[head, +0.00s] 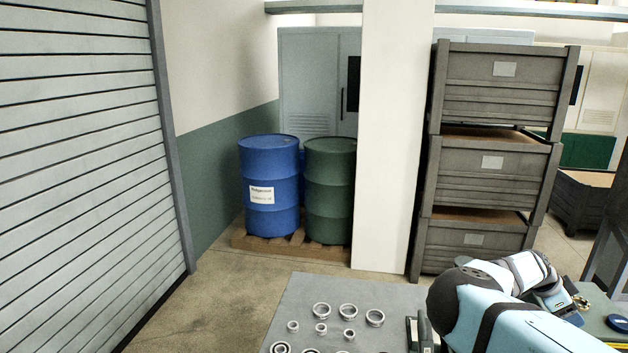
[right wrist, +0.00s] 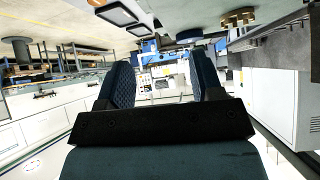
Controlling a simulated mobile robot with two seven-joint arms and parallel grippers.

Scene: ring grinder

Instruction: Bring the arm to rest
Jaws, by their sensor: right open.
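My right arm comes in from the lower right of the head view and bends back on itself. Its gripper (head: 570,312) is small and partly hidden, beside the green surface at the right edge. In the right wrist view my right gripper (right wrist: 162,82) is open, with its two dark ribbed fingers apart and nothing between them. My left gripper is not in view.
Several metal rings (head: 321,310) lie on a grey table (head: 310,286), with a dark upright device (head: 425,332) at its right. A brass part (head: 581,302) and a dark blue round piece (head: 618,322) lie near my right gripper. Stacked crates (head: 490,165) and drums (head: 270,185) stand behind.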

